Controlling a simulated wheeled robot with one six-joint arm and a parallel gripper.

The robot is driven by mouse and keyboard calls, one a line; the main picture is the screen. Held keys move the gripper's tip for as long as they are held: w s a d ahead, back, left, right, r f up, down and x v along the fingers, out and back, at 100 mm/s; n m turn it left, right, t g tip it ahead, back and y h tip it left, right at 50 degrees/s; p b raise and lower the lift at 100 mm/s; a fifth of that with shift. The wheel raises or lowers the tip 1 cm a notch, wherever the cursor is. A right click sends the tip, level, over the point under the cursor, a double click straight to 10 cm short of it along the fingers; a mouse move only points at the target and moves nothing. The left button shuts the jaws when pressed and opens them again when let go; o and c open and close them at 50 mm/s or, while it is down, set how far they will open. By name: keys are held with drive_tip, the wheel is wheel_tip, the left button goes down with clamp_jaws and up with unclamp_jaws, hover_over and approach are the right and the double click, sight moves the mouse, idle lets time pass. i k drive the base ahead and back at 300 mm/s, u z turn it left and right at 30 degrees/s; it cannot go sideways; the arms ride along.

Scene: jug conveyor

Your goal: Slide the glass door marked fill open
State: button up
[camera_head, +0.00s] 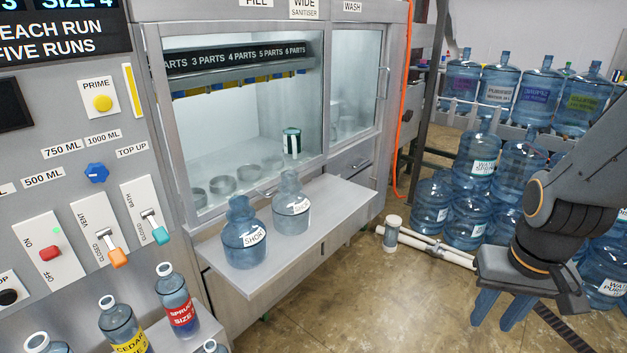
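The sign reading FILL (257,3) is cut off at the top edge, above the large glass door (225,135) of the grey cabinet. This door's pane sits in a metal frame and appears shut. A small handle (268,191) shows at its lower edge. Behind the glass are a rail marked with parts, several round holders and a white-and-green container (291,143). My gripper (501,311) hangs at the lower right, well away from the door. Its two blue fingers point down, apart, with nothing visible between them.
Two blue jugs (244,234) (291,204) stand on the shelf (330,212) before the door. The WASH door (355,85) is to the right, with a vertical handle. A control panel and several jugs are left. Racked bottles and white pipes (425,243) are right.

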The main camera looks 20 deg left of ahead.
sight(152, 33)
drive_tip(key=z, duration=0.05)
drive_tip(key=i, duration=0.65)
drive_tip(key=u, duration=0.9)
drive_tip(key=i, duration=0.9)
drive_tip(key=u, duration=0.2)
